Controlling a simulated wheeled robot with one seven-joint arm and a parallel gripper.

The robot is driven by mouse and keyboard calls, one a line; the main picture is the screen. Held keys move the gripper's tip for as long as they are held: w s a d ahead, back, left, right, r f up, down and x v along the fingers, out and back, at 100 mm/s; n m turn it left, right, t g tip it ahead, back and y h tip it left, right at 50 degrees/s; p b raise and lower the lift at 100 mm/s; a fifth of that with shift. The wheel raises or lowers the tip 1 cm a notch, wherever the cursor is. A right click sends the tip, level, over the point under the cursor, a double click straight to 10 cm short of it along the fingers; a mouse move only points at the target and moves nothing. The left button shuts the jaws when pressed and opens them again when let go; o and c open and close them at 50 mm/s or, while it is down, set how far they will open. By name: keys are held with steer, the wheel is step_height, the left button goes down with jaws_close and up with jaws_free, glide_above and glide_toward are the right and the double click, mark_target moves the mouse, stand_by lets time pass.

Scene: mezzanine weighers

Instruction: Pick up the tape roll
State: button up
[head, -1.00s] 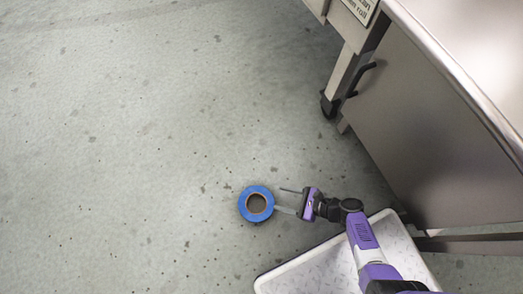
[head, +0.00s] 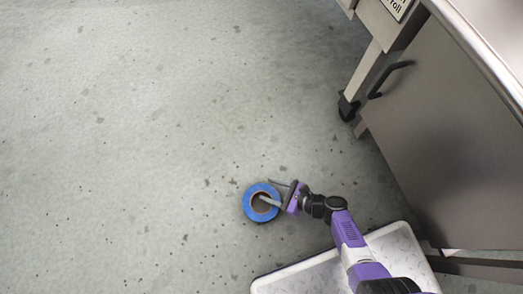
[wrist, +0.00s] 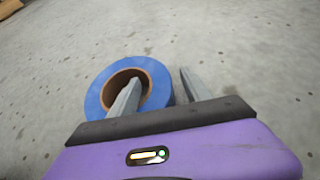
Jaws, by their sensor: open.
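The tape roll (head: 251,213) is a blue ring with a brown core, lying flat on the floor. It also shows in the wrist view (wrist: 96,97), ahead of the purple gripper body. My gripper (head: 269,191) is open, with its two grey fingers apart. In the wrist view the gripper (wrist: 158,92) has its left finger over the roll's core hole and its right finger outside the ring, so the ring's right side lies between them. I cannot tell how deep the left finger reaches into the hole.
A grey metal cabinet (head: 440,130) with a black handle and a caster stands on the right. A pale speckled tray-like surface (head: 300,277) lies under my arm at the bottom. The floor (head: 130,150) to the left is clear.

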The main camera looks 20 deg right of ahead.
jaws_close()
